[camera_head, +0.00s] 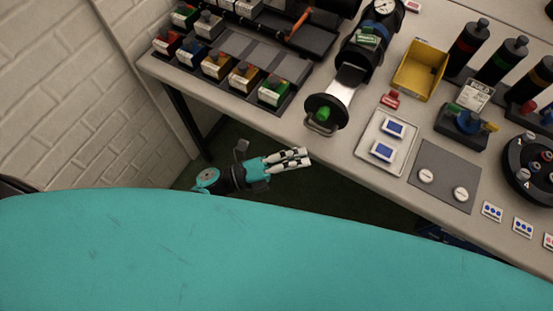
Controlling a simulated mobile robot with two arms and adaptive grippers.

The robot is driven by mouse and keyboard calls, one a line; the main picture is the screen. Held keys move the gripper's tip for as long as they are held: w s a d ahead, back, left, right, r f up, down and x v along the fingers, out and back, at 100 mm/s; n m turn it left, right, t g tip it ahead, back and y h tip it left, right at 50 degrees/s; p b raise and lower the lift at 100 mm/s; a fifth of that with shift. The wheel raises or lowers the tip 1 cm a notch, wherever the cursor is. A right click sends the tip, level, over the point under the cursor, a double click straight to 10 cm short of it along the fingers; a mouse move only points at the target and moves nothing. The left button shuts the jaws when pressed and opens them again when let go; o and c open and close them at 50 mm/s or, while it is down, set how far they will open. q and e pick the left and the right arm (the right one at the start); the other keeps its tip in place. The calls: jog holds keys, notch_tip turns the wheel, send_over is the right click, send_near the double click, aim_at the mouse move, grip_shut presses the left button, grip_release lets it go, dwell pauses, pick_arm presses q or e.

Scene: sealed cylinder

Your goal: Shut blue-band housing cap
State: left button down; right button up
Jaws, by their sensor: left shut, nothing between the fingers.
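My right gripper is not in view.
Racks with coloured labelled blocks (217,65) stand left. Right of the housing are a yellow bin (421,69), a red tag (390,100), a pale tray (386,140) with two blue-and-white cards, a grey mat (446,174) and dark cylinders (503,60). My own teal body covers the bottom.

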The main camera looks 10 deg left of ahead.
aim_at(317, 120)
pick_arm(q)
jog(key=w, duration=0.1)
jog(key=w+d, duration=0.1)
jog(key=w+p, duration=0.1)
jog(key=w, duration=0.1)
jog(key=shift+d+r, duration=0.3)
jog(key=shift+r, duration=0.05)
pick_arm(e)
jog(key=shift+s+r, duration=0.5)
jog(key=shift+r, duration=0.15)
pick_arm(q)
jog(key=shift+w, duration=0.1)
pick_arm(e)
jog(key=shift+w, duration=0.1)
pick_arm(q)
jog(key=w+d+b, duration=0.1)
jog(key=w, duration=0.1)
jog(key=w+b, duration=0.1)
jog(key=w, duration=0.2)
jog(key=w+d+b, duration=0.1)
jog(key=w+b, duration=0.1)
jog(key=w, duration=0.1)
jog(key=shift+w+d, duration=0.15)
jog(key=shift+d, duration=0.2)
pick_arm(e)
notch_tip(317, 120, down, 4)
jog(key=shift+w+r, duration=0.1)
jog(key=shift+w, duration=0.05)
